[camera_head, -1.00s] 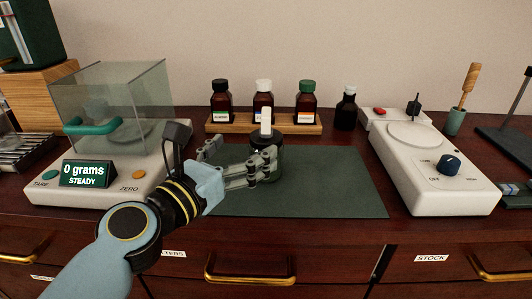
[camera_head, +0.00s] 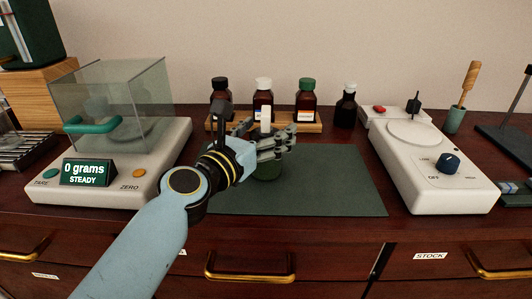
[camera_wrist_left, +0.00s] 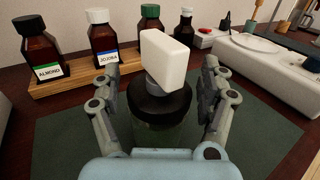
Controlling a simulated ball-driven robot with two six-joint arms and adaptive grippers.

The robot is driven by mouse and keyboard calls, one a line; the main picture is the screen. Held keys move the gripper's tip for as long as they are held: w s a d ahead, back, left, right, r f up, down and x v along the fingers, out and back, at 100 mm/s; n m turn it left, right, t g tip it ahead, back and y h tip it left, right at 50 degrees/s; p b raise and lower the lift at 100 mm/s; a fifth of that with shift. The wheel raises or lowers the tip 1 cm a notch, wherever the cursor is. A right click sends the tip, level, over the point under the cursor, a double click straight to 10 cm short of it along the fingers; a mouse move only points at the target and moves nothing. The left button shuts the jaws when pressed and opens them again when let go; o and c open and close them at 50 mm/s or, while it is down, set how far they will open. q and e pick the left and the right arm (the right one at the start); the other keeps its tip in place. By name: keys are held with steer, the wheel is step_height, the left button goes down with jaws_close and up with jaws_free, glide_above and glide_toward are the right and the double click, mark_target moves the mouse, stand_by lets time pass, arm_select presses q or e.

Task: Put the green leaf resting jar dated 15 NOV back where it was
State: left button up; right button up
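A dark green jar (camera_head: 265,172) with a black lid (camera_wrist_left: 160,103) and a white block-shaped top (camera_head: 265,116) stands upright on the green mat (camera_head: 330,185). No date is readable on it. My left gripper (camera_head: 272,143) is at the height of the lid. In the left wrist view the gripper (camera_wrist_left: 160,75) is open, with one finger on each side of the lid and white top. Gaps show between fingers and lid. The fingers hide part of the jar in the head view. My right gripper is not in view.
A wooden rack (camera_head: 216,127) with brown bottles stands behind the mat, a dark bottle (camera_head: 346,110) beside it. A scale with a glass box (camera_head: 110,95) is at left, reading 0 grams. A white device with a knob (camera_head: 440,165) is at right. The mat's right part is clear.

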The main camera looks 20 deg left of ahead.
arm_select(q)
steer(key=c, duration=1.4)
steer(key=shift+r, duration=0.15)
steer(key=shift+c, duration=0.2)
